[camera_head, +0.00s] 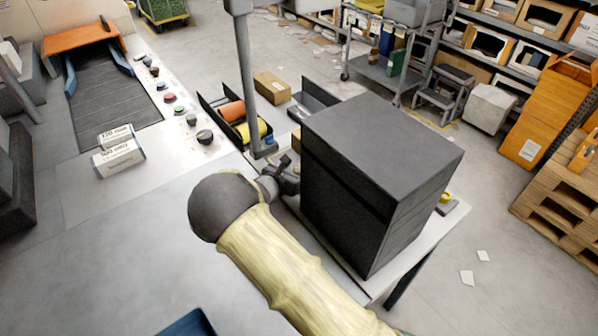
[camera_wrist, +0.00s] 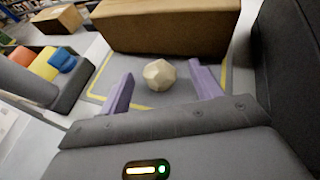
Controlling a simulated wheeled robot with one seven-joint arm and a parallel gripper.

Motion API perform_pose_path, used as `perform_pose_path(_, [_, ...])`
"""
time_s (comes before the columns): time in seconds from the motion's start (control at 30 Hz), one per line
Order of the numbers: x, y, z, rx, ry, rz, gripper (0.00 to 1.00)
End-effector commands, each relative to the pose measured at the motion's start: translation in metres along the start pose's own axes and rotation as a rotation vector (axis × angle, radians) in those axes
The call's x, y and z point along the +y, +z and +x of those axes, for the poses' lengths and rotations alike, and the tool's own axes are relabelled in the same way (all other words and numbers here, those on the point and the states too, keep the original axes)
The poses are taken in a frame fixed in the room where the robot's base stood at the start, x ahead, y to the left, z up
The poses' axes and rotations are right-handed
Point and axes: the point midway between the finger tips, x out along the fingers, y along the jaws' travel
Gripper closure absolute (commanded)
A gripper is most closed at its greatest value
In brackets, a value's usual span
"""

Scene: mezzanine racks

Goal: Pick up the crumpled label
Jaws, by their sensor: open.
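The crumpled label shows in the wrist view as a pale beige, faceted ball (camera_wrist: 158,74). It lies on a grey surface inside a yellow outline. My gripper (camera_wrist: 162,82) is open, with one purple finger to the left of the ball and one to the right. The ball appears between and slightly beyond the fingers, and I see no contact. In the head view my gripper (camera_head: 285,180) is at the left side of a large dark box (camera_head: 375,185). The ball cannot be seen in the head view.
A brown carton (camera_wrist: 165,27) stands just behind the ball. The dark box stands close on my gripper's right. Two small white cartons (camera_head: 118,150) lie at left. The bench's near left is mostly clear.

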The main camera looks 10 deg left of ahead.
Motion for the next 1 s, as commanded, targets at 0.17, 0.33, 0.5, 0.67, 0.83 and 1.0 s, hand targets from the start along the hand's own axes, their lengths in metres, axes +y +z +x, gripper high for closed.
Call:
perform_pose_path(0.17, [0.0002,-0.0006,0.0168,0.000,0.001,0.001,0.36])
perform_pose_path(0.33, [0.0003,0.0002,0.0166,0.000,0.001,0.000,0.36])
perform_pose_path(0.5, [-0.0013,0.0007,0.0177,0.000,-0.001,0.001,0.36])
perform_pose_path(0.67, [-0.0011,0.0006,0.0174,0.000,-0.001,0.001,0.36])
perform_pose_path(0.83, [-0.0007,0.0004,0.0169,0.000,0.000,0.001,0.67])
perform_pose_path(1.0, [0.0003,0.0001,0.0162,0.000,0.001,0.000,0.83])
